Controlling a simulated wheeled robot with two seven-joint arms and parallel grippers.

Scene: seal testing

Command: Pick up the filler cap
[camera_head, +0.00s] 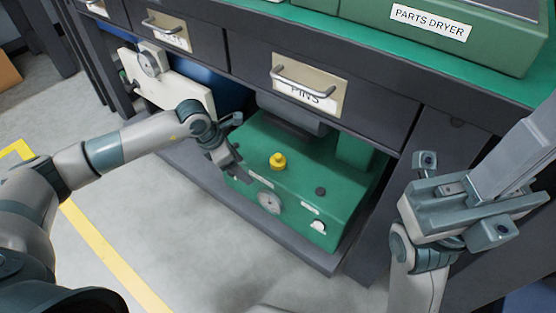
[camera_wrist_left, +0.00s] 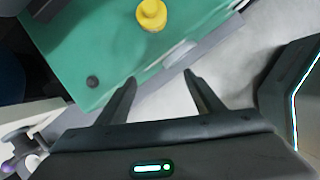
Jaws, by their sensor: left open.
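The yellow cap (camera_head: 278,160), which looks like the filler cap, stands upright on top of a green machine (camera_head: 262,138) on the low shelf. It also shows at the top edge of the left wrist view (camera_wrist_left: 151,14). My left gripper (camera_head: 238,172) is at the left side of the machine, apart from the cap. In the left wrist view its two fingers (camera_wrist_left: 160,82) are spread with nothing between them, and the cap lies beyond the tips. My right arm's end (camera_head: 450,205) is at the right, away from the machine; its jaws cannot be made out.
A small black knob (camera_head: 320,191) and a round gauge (camera_head: 269,202) are on the machine. The drawer labelled PINS (camera_head: 345,108) overhangs the machine's back. A white panel with a gauge (camera_head: 172,88) stands to the left. The grey floor (camera_head: 165,215) in front is clear.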

